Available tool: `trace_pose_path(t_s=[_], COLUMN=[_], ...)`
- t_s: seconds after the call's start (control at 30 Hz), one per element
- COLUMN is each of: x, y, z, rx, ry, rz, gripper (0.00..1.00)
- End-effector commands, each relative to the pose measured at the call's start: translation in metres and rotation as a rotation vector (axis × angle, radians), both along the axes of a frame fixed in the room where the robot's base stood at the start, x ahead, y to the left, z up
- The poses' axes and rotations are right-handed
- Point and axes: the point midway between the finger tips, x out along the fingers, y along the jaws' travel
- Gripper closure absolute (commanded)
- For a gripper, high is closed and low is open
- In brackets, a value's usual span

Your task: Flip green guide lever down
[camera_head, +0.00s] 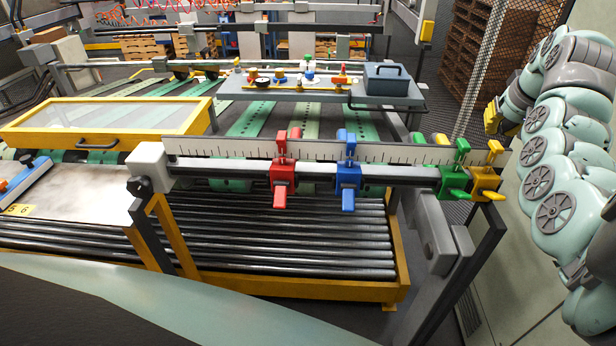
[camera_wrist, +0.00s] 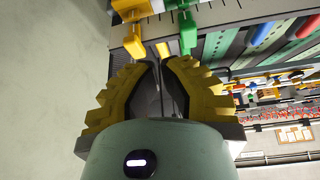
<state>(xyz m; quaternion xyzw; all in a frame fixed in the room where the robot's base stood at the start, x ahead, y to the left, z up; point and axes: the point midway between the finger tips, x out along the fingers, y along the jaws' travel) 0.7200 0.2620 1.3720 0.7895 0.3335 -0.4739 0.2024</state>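The green guide (camera_head: 453,178) sits near the right end of the ruled rail, just left of the yellow guide (camera_head: 484,182). Its green lever (camera_head: 457,193) sticks out roughly level to the right rather than hanging down. The green guide also shows in the wrist view (camera_wrist: 187,30), at the top beside the yellow one (camera_wrist: 133,38). My gripper (camera_head: 492,112) is at the right, above and behind the rail end. In the wrist view, its yellow-backed fingers (camera_wrist: 162,66) come together at the tips, with nothing seen between them. It appears apart from the guides.
The red guide (camera_head: 282,175) and blue guide (camera_head: 348,180) sit farther left on the rail (camera_head: 230,150), with levers hanging down. Black rollers (camera_head: 250,240) lie below. A shelf (camera_head: 300,92) with a grey toolbox (camera_head: 386,79) stands behind. A mesh fence stands behind the rail's right end.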

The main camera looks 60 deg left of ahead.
Motion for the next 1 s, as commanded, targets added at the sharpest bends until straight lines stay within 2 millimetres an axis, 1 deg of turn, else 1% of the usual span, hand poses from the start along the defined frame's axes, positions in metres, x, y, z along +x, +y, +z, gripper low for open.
trace_pose_path(t_s=[0.03, 0.1, 0.2, 0.3, 0.43, 0.73, 0.87, 1.0], x=[-0.009, -0.021, -0.033, -0.039, -0.042, -0.042, -0.041, -0.04], y=[0.001, -0.001, -0.004, -0.006, -0.007, -0.006, -0.004, -0.001], z=[-0.003, -0.004, -0.005, -0.004, -0.004, -0.004, -0.009, -0.02], rx=[-0.036, -0.082, -0.131, -0.156, -0.166, -0.164, -0.162, -0.161], ry=[0.028, 0.07, 0.117, 0.137, 0.148, 0.146, 0.148, 0.147], rz=[0.029, 0.059, 0.088, 0.103, 0.109, 0.108, 0.109, 0.111], gripper=[1.0, 1.0, 1.0, 1.0, 1.0, 1.0, 1.0, 1.0])
